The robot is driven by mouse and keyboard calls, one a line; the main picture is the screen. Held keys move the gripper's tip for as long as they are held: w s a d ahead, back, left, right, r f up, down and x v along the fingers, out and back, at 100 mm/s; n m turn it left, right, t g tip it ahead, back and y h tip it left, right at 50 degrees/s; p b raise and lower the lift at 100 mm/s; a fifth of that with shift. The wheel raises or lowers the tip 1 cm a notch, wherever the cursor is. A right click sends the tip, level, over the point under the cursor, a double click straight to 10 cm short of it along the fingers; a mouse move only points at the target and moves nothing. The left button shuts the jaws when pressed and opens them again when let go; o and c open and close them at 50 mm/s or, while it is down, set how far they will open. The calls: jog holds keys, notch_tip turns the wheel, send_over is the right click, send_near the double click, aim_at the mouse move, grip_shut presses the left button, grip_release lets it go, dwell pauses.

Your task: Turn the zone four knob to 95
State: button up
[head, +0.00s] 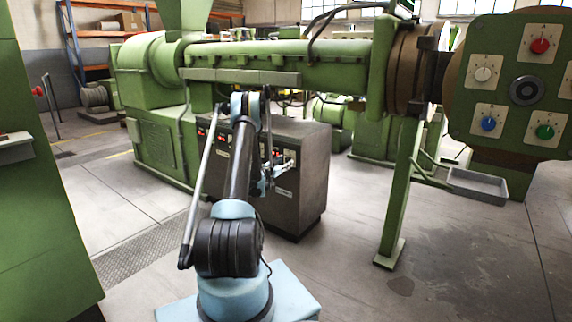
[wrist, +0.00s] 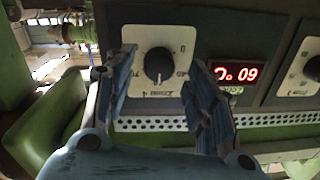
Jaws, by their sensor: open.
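The zone four knob (wrist: 158,65) is a round black knob on a white square plate marked "Zone 4", seen upside down in the wrist view. My gripper (wrist: 164,68) is open, with one blue finger on each side of the knob; I cannot tell whether either finger touches it. A red lit display (wrist: 238,74) beside the plate, also upside down, seems to read about 60. In the head view my gripper (head: 268,184) is at the front of the dark control cabinet (head: 314,170), and the knob cannot be made out there.
Another white dial plate (wrist: 305,67) stands at the right edge of the wrist view. A perforated strip (wrist: 150,124) runs along the panel. The green extruder barrel (head: 310,65) passes above the cabinet, and a green support post (head: 402,190) stands right of it. The floor in front is clear.

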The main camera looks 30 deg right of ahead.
jog(key=shift+x, duration=0.85)
jog(key=shift+d, duration=0.1)
jog(key=c, duration=1.1)
jog(key=shift+o, duration=0.2)
jog(key=shift+s+m, duration=0.1)
jog(key=shift+m, duration=0.3)
jog(key=m, duration=1.2)
jog(key=m+g+h, duration=0.1)
jog(key=m, duration=1.1)
jog(key=shift+f, duration=0.25)
